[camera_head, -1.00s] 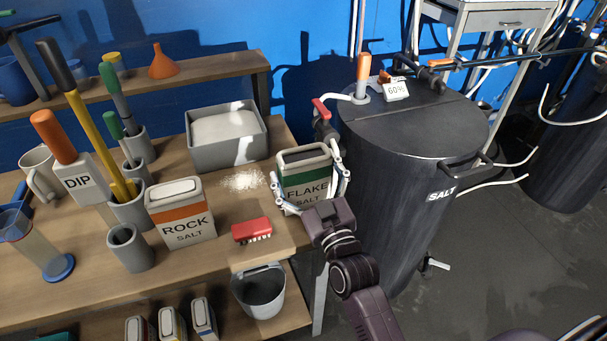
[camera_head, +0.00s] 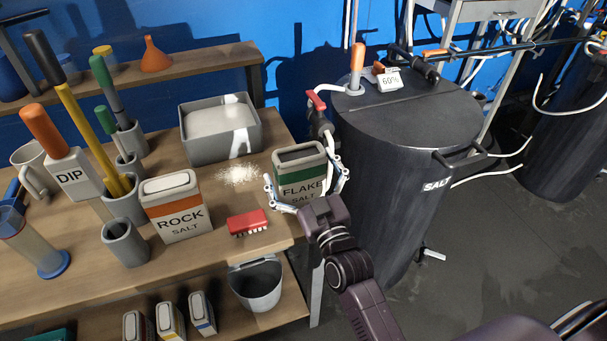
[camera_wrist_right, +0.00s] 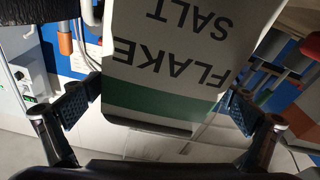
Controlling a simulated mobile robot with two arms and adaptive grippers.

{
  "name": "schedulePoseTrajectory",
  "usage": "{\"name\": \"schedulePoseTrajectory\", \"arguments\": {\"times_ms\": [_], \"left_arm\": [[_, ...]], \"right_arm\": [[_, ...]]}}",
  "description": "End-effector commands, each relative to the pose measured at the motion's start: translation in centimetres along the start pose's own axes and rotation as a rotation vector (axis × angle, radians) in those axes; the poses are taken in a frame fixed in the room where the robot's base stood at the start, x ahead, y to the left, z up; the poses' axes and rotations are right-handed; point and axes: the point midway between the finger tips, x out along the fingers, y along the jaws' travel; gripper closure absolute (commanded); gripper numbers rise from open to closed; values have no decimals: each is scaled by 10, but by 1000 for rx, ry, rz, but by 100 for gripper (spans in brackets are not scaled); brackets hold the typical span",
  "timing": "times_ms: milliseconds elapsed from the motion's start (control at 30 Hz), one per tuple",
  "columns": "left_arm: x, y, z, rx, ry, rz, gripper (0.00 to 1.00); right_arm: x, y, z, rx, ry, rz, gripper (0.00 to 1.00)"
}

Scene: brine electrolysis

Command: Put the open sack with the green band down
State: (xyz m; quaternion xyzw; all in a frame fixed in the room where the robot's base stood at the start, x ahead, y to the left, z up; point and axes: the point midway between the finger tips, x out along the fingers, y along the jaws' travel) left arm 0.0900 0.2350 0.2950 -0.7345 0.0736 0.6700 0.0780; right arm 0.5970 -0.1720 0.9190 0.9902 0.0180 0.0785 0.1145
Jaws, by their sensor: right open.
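The open sack with the green band (camera_head: 298,172), marked FLAKE SALT, stands upright at the right end of the wooden bench (camera_head: 268,268). Its top is open and dark inside. My right gripper (camera_head: 305,182) is open around it, with one finger on each side. In the right wrist view the sack (camera_wrist_right: 165,100) fills the middle between the spread fingers of my right gripper (camera_wrist_right: 162,108), and gaps show between the finger pads and the sack. The sack's base is partly hidden by the gripper in the head view. My left gripper is not in view.
A red brush (camera_head: 248,223), spilled salt (camera_head: 238,175), a grey salt bin (camera_head: 190,150) and a ROCK SALT sack (camera_head: 178,222) are left of the sack. The dark SALT tank (camera_head: 385,215) with a red-handled valve (camera_head: 317,103) stands close on the right.

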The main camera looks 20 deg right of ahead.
Motion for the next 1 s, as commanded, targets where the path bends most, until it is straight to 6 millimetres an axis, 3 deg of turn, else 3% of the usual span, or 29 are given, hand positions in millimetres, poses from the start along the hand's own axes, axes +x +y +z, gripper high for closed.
{"name": "schedulePoseTrajectory", "arguments": {"times_ms": [167, 600, 800, 1000], "left_arm": [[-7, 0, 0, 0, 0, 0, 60], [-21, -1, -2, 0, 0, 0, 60], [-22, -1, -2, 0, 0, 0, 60], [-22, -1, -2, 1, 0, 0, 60]], "right_arm": [[-21, 0, -1, 0, -3, -1, 0], [-104, 0, 0, -1, -2, -2, 0], [-118, 0, -1, 0, 1, -1, 0], [-120, 0, -1, 0, 2, -1, 0]]}}
